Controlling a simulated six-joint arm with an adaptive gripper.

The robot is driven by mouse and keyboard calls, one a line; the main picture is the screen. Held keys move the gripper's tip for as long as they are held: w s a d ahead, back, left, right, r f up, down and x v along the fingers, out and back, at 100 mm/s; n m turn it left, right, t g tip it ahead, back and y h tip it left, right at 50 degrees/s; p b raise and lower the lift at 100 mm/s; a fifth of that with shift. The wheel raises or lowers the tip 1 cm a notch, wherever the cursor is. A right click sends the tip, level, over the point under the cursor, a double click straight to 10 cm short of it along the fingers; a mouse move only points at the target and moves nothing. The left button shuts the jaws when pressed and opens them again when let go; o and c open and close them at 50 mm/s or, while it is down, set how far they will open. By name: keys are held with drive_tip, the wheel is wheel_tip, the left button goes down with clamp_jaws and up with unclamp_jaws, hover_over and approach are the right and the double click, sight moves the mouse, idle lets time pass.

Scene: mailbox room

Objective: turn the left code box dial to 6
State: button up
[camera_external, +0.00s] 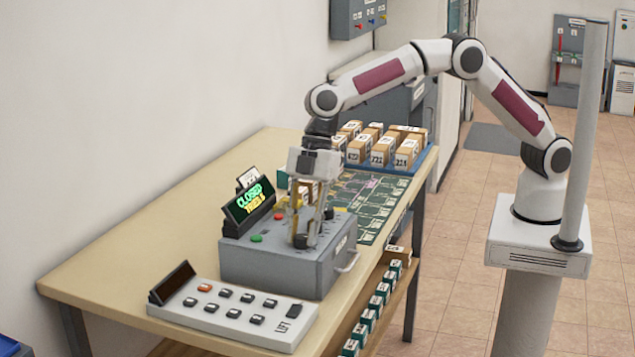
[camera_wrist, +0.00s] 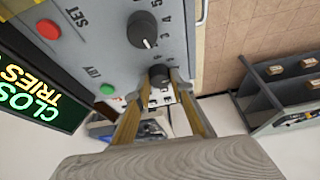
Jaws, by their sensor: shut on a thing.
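The grey code box (camera_external: 265,262) sits on the table with two dark dials on top. My gripper (camera_external: 303,238) points down over it, its fingers shut around the left dial (camera_wrist: 159,75), the one nearer the green button. The number that this dial points to cannot be read; the fingers partly hide its scale. The other dial (camera_wrist: 142,29) stands free, with a white pointer line and numbers beside it; it also shows in the external view (camera_external: 328,213). The display (camera_external: 249,205) reads CLOSED in green, with a yellow TRIES line below.
A red SET button (camera_wrist: 47,29) and a green TRY button (camera_wrist: 107,90) are on the box top. A keypad panel (camera_external: 235,312) lies in front. A blue tray (camera_external: 422,160) of numbered boxes stands behind. The table's left part (camera_external: 130,255) is clear.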

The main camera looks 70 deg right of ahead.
drive_tip(key=shift+f, duration=0.1)
idle(0.3)
drive_tip(key=o, duration=1.1)
drive_tip(key=shift+d+r, duration=0.1)
drive_tip(key=shift+r, duration=0.15)
drive_tip(key=shift+s+d+r, duration=0.1)
drive_tip(key=shift+d+r, duration=0.1)
drive_tip(key=shift+r, duration=0.15)
drive_tip(key=shift+s+d, duration=0.2)
drive_tip(key=shift+d, duration=5.75)
